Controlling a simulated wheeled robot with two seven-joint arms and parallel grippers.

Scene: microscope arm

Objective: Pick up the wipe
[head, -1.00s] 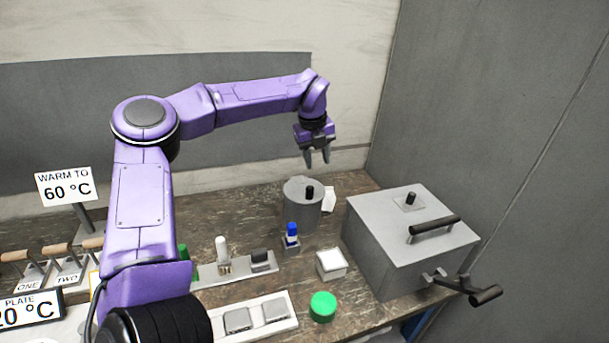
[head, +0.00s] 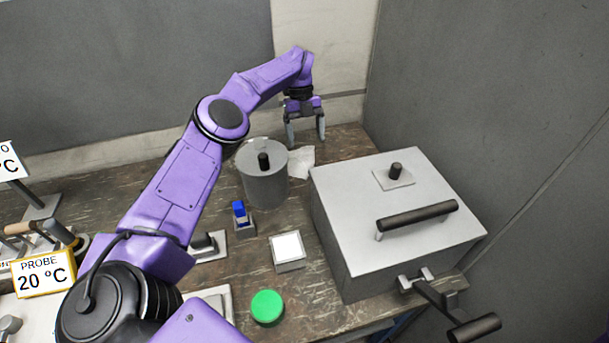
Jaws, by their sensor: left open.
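The wipe appears to be a thin white sheet (head: 301,162) lying on the bench at the back, just right of the grey cylinder, which may cover its left edge. My left gripper (head: 305,137) points down with its two grey fingers spread apart and nothing between them. In the picture it is just above the sheet and apart from it; its exact height cannot be told. My right gripper is not in view.
The grey lidded cylinder (head: 265,181) stands beside the sheet. A large grey box (head: 390,215) with handles fills the right. A blue-capped vial (head: 240,212), a small white-topped box (head: 287,249) and a green round lid (head: 267,307) are in front. A wall is close behind.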

